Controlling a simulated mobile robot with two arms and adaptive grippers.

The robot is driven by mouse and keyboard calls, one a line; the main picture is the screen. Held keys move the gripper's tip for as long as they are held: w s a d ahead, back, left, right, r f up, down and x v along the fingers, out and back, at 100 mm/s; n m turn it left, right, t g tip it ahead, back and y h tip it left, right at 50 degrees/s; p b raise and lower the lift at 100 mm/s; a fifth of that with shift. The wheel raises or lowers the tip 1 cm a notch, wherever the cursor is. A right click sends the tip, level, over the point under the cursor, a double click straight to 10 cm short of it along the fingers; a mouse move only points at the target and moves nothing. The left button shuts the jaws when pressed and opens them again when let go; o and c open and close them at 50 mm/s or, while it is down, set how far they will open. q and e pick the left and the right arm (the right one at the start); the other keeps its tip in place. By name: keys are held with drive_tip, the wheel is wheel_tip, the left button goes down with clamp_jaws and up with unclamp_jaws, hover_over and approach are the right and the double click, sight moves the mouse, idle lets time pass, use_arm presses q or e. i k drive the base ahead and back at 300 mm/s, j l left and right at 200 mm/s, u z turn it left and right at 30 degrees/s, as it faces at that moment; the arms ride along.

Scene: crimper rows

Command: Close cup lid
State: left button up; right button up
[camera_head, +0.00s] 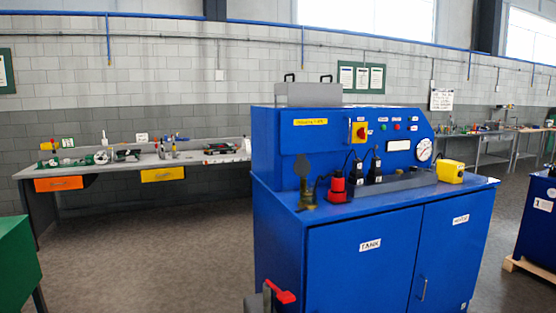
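A blue machine cabinet (340,250) stands in the middle of the view. On the left end of its ledge is a small brass-coloured fitting (307,199). A dark grey flat piece (302,167) stands upright above it; these look like a cup and a raised lid, but they are too small to be sure. Neither of my grippers is in view.
Two black fittings (375,172), a yellow box (450,171) and a pressure gauge (424,149) are on the machine. A red lever (281,292) sticks out low in front. A workbench (110,168) stands behind left, a green block (18,262) at far left. Open floor lies between.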

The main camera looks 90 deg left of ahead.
sight(301, 168)
drive_tip(key=j+u, duration=0.1)
drive_tip(key=u, duration=2.55)
